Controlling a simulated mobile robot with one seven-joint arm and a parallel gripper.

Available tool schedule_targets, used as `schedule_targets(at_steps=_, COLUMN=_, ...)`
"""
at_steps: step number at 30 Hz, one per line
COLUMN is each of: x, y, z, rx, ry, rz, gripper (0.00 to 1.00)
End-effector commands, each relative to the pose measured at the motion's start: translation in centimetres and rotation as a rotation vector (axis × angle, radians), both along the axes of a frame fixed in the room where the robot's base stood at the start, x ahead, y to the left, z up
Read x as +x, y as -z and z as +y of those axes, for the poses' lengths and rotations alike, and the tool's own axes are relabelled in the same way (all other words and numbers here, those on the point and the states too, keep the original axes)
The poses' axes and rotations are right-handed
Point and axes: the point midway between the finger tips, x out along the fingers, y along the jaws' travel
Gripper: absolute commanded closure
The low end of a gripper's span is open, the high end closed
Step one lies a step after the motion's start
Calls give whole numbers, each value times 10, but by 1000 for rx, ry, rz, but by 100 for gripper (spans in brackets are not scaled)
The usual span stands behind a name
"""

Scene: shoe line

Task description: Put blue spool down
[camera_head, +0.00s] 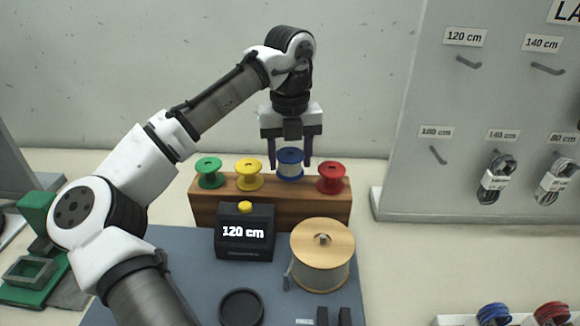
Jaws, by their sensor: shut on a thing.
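A blue spool (290,171) wound with pale lace stands upright between the fingers of my gripper (290,160), which is shut on it. The spool is at the wooden rack (260,209), in line between the yellow spool (248,176) and the red spool (331,178). I cannot tell whether its lower flange touches the rack. A green spool (209,173) is at the rack's left end. The gripper points straight down from above.
A black box reading "120 cm" (244,238) with a yellow button and a large wooden spool (322,262) stand in front of the rack. A pegboard panel (480,90) with hanging laces is at right. A green device (38,260) is at left.

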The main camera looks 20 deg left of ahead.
Motion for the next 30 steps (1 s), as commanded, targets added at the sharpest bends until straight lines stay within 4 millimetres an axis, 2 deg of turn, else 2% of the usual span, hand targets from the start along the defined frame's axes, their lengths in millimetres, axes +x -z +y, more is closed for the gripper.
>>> schedule_targets(at_steps=3, x=0, y=19, z=0, rx=1, ry=0, rz=1, gripper=78)
schedule_targets(at_steps=6, x=0, y=27, z=0, rx=0, ry=0, rz=0, gripper=78)
schedule_targets(at_steps=17, x=0, y=31, z=0, rx=-2, ry=2, rz=0, gripper=78)
schedule_targets(at_steps=18, x=0, y=31, z=0, rx=-1, ry=1, rz=1, gripper=48)
schedule_targets(at_steps=20, x=0, y=31, z=0, rx=-1, ry=1, rz=0, gripper=40)
schedule_targets(at_steps=30, x=0, y=29, z=0, rx=1, ry=0, rz=0, gripper=40)
